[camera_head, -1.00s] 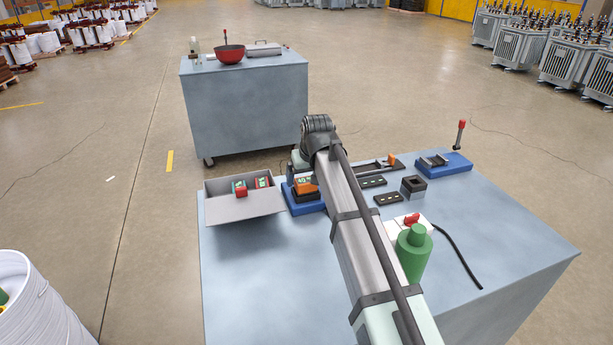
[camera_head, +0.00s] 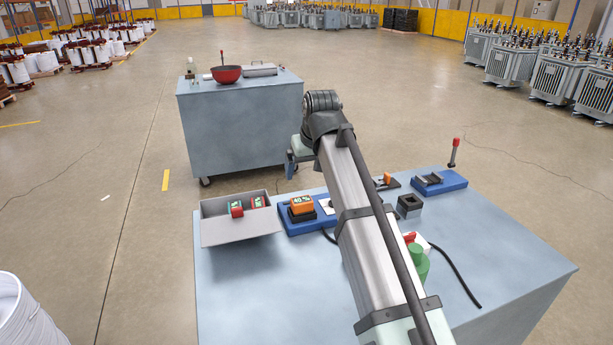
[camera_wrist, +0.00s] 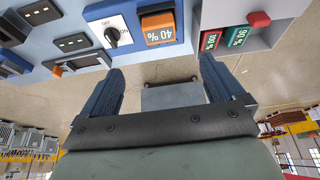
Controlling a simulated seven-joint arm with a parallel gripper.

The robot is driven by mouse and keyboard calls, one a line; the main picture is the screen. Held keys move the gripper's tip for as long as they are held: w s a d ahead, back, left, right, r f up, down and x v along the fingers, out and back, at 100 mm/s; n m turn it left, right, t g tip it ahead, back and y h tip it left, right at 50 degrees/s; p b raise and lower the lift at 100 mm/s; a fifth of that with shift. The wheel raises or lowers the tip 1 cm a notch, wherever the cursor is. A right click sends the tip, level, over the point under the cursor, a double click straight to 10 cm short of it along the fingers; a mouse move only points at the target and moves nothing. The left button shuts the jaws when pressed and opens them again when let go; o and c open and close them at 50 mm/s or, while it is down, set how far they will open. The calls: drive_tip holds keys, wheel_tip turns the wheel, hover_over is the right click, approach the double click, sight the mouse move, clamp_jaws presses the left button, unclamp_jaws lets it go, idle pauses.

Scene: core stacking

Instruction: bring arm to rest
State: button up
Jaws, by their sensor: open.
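My gripper (camera_wrist: 160,95) is open and empty in the wrist view, its two blue fingers spread apart with floor and the far cart showing between them. In the head view my gripper (camera_head: 291,166) hangs above and behind the table's far edge, partly hidden by my own arm. An orange block marked 40 % (camera_head: 302,203) sits on a black base on the blue fixture (camera_head: 297,228). It also shows in the wrist view (camera_wrist: 158,28), apart from the fingers.
A grey bin (camera_head: 222,233) holds red-and-green blocks (camera_head: 236,208). A rotary switch (camera_wrist: 118,32) is beside the orange block. A green cylinder (camera_head: 416,263) stands right of my arm. A blue cart (camera_head: 240,118) with a red bowl (camera_head: 226,74) stands beyond the table (camera_head: 500,260).

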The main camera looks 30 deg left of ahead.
drive_tip(key=shift+s+d+r, duration=0.1)
drive_tip(key=shift+r, duration=0.25)
idle(0.3)
